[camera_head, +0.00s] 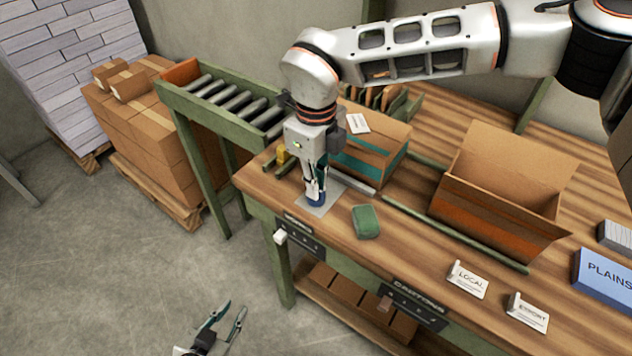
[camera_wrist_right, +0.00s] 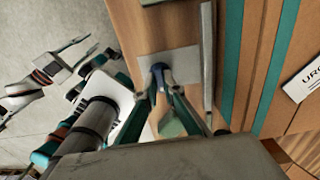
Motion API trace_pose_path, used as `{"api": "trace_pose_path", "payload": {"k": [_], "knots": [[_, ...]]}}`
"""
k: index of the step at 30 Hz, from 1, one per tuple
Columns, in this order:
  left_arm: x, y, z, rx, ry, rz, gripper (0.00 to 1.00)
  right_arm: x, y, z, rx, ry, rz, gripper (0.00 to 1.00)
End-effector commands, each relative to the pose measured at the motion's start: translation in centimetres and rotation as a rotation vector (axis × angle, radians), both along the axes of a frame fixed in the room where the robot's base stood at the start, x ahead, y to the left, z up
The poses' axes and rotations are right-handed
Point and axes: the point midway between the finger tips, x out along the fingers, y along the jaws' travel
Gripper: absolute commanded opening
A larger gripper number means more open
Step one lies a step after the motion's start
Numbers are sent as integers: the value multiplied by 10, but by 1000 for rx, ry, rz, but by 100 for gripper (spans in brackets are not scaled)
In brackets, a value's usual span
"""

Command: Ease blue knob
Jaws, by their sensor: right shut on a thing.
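The blue knob (camera_head: 317,201) stands on a pale metal plate (camera_head: 331,188) near the left front corner of the wooden bench. Only its lower part shows below my right gripper (camera_head: 316,192), which points down with its fingers closed around it. In the right wrist view, the blue top of the knob (camera_wrist_right: 160,68) shows between the two fingertips (camera_wrist_right: 161,84), over the plate (camera_wrist_right: 183,64). My left gripper (camera_head: 236,308) is low over the floor in front of the bench, its fingers spread and empty.
A green block (camera_head: 366,222) lies right of the plate. A taped carton (camera_head: 378,153) stands behind, and an open carton (camera_head: 497,206) to the right. Cards reading LOCAL (camera_head: 467,280) and EXPORT (camera_head: 527,313) stand near the front edge. A roller conveyor (camera_head: 196,131) adjoins the left end.

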Motion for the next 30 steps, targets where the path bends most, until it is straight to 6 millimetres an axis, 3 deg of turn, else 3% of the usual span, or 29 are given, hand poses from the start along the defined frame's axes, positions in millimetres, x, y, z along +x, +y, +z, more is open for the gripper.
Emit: {"api": "trace_pose_path", "payload": {"k": [14,17,30], "knots": [[-1,0,-1,1,2,0,24,1,0,1,1,-2,17,0],[-1,0,-1,1,2,0,24,1,0,1,1,-2,16,25],[-1,0,-1,2,3,0,24,1,0,7,1,-2,15,25]]}}
